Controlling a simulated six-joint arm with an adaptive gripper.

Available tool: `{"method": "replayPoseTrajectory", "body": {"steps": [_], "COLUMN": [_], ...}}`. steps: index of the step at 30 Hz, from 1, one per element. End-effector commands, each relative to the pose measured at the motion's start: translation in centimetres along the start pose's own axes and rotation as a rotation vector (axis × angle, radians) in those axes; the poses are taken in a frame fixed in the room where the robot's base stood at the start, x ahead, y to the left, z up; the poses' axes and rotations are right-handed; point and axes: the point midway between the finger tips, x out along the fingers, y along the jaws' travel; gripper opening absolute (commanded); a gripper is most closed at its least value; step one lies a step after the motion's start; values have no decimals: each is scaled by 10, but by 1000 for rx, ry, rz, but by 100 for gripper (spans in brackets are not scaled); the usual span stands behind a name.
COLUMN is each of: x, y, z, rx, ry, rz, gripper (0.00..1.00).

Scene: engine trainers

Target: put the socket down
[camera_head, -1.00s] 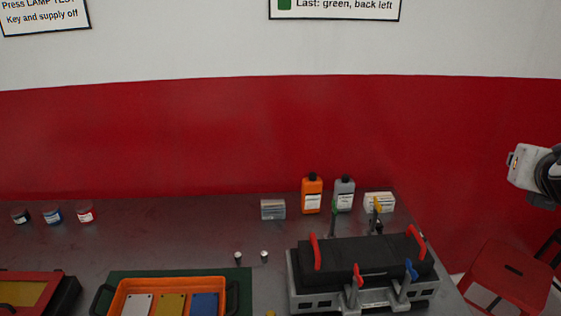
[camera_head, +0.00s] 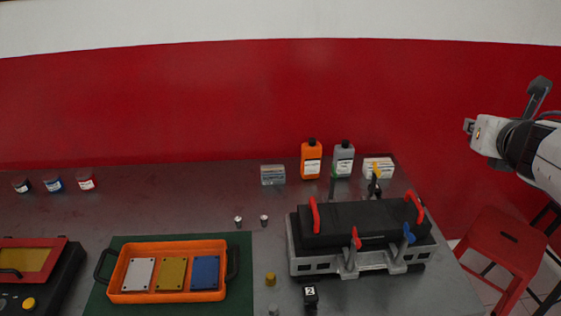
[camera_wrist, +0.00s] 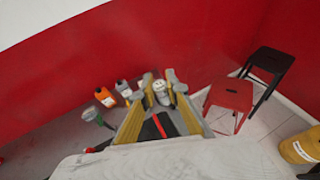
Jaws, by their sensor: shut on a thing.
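In the wrist view my gripper (camera_wrist: 160,86) shows two yellowish fingers closed around a small silver cylinder, the socket (camera_wrist: 160,96). The socket is held near the fingertips, and its lower part is hidden. In the head view only part of my arm shows at the right edge, raised beside the bench and above the red stool. The socket cannot be made out there.
The bench (camera_head: 170,205) carries an engine block (camera_head: 365,262) with red and blue clamps, an orange tray (camera_head: 128,297) on a green mat, bottles and small cylinders. A black block (camera_head: 310,297) marked 2 stands in front. A red stool (camera_head: 500,250) is to the right.

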Motion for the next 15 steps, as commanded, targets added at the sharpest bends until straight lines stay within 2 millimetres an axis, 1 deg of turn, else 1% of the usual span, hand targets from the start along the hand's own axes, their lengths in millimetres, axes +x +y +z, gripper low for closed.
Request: {"method": "replayPoseTrajectory", "body": {"steps": [7,15], "x": [29,66], "y": [35,96], "z": [-12,-32], "rx": [-42,-117], "ry": [3,6], "rz": [108,286], "gripper": [0,0]}}
